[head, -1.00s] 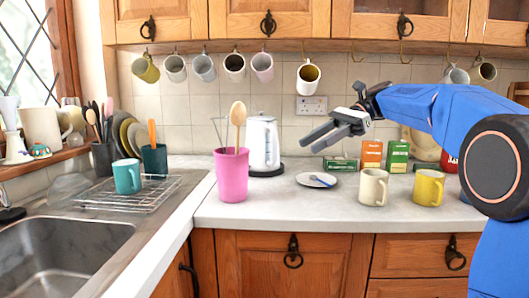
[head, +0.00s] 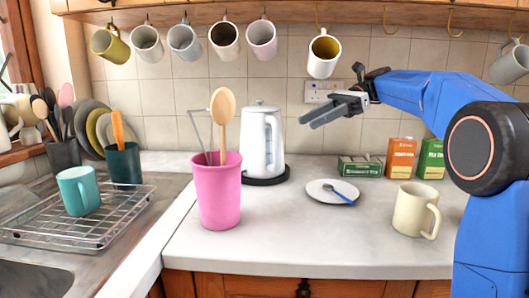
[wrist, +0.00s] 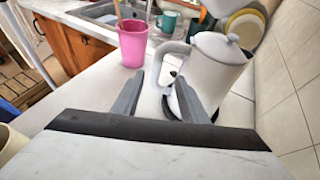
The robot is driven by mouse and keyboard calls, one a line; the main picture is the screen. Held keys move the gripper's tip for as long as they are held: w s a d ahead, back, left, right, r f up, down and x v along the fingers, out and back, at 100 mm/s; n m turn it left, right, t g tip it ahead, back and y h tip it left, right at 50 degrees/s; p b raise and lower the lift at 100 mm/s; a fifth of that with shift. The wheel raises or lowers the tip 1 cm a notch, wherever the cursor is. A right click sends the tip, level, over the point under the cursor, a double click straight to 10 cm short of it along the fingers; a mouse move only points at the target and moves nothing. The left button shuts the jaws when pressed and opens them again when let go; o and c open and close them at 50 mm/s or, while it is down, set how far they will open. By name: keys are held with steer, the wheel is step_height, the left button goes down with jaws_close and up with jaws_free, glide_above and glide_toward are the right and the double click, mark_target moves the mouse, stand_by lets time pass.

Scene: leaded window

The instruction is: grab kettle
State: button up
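The white kettle (head: 262,145) stands upright on a dark round base (head: 266,177) on the counter, near the tiled back wall. In the wrist view the kettle (wrist: 217,65) is ahead and right of centre, with its handle (wrist: 168,62) toward the left, roughly ahead of the gap between the fingers. My gripper (head: 305,119) is open and empty, to the right of the kettle in the head view, with its fingers pointing toward it. In the wrist view my gripper (wrist: 162,100) shows its two grey fingers apart. I cannot tell whether the right finger touches the kettle.
A pink pot (head: 217,200) with a wooden spoon stands left of the kettle. A plate (head: 320,194) with a blue spoon, tea boxes (head: 400,158) and a cream mug (head: 411,209) lie right. Mugs hang above (head: 324,53). The front counter has clear room.

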mark_target(265, 144)
steer(key=x, duration=1.6)
steer(key=shift+s, duration=0.25)
jaws_close()
stand_by(0.9)
